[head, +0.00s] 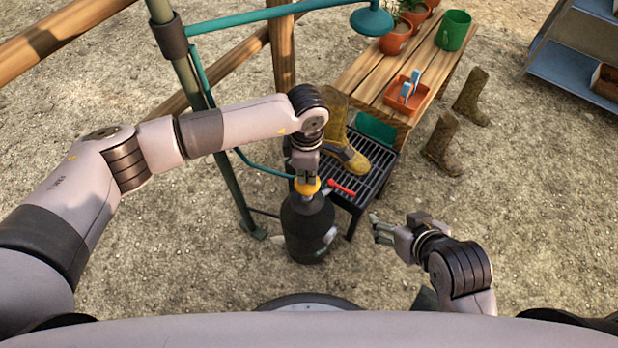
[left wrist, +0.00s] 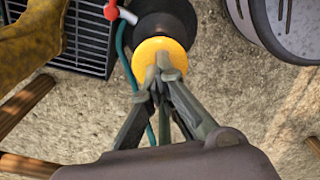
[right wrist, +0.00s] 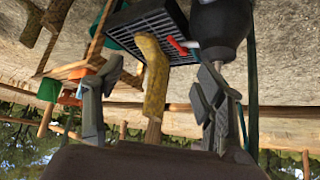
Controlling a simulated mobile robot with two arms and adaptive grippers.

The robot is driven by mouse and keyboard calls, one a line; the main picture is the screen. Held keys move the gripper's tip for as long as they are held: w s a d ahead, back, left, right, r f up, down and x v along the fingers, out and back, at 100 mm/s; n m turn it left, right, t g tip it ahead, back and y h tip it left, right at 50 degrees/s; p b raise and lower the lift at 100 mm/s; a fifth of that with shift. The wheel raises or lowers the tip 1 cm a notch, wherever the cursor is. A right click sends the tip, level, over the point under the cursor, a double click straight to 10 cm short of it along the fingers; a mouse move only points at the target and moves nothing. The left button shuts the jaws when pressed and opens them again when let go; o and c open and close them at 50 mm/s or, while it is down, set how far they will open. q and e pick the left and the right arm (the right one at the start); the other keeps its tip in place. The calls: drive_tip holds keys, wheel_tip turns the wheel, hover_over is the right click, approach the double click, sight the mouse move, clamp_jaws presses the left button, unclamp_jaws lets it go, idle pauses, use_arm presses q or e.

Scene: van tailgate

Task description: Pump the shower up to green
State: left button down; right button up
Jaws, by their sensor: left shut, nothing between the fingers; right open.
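The shower is a dark tank (head: 308,225) with a yellow pump knob (head: 313,188) on top and a red-handled lever (head: 342,188) at its side. A teal hose (head: 255,166) runs from it, and a teal shower head (head: 371,20) hangs above. My left gripper (head: 306,177) is shut and empty, pointing down at the knob. In the left wrist view its closed fingertips (left wrist: 161,72) overlap the yellow knob (left wrist: 155,48); whether they touch is unclear. My right gripper (head: 381,229) is open and empty, right of the tank. No green gauge mark is readable.
A black grate stand (head: 365,185) with a muddy boot (head: 345,152) on it is close behind the tank. A wooden bench (head: 372,72) with pots stands behind. A green pole (head: 215,140) rises left of the tank. Gravel at right front is clear.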

sight(307, 183)
use_arm(q)
drive_tip(key=shift+f+b, duration=0.35)
drive_tip(key=shift+f, duration=0.15)
drive_tip(key=shift+f+b, duration=0.35)
drive_tip(key=shift+f, duration=0.35)
drive_tip(key=shift+s+f+b, duration=0.1)
drive_tip(key=shift+f+b, duration=0.15)
drive_tip(key=shift+b, duration=0.15)
drive_tip(key=shift+f+b, duration=0.35)
drive_tip(key=shift+f, duration=0.05)
use_arm(e)
drive_tip(key=shift+w+a+r+t+y, duration=1.2)
drive_tip(key=shift+w+a+r+t, duration=0.65)
drive_tip(key=shift+w+r+t, duration=2.9)
use_arm(q)
drive_tip(key=shift+r+p, duration=0.3)
drive_tip(key=shift+r, duration=0.15)
wheel_tip(307, 183, up, 2)
drive_tip(key=shift+r+p, duration=0.15)
drive_tip(key=shift+p, duration=0.55)
drive_tip(key=shift+r, duration=0.25)
drive_tip(key=shift+r+p, duration=0.7)
drive_tip(key=shift+r, duration=0.2)
use_arm(e)
drive_tip(key=s+d+f+g+h, duration=0.2)
drive_tip(key=s+d+f+g, duration=0.2)
drive_tip(key=s+f+g, duration=0.6)
drive_tip(key=shift+s+d+f+h, duration=0.2)
drive_tip(key=shift+s+h, duration=0.1)
drive_tip(key=shift+s, duration=0.25)
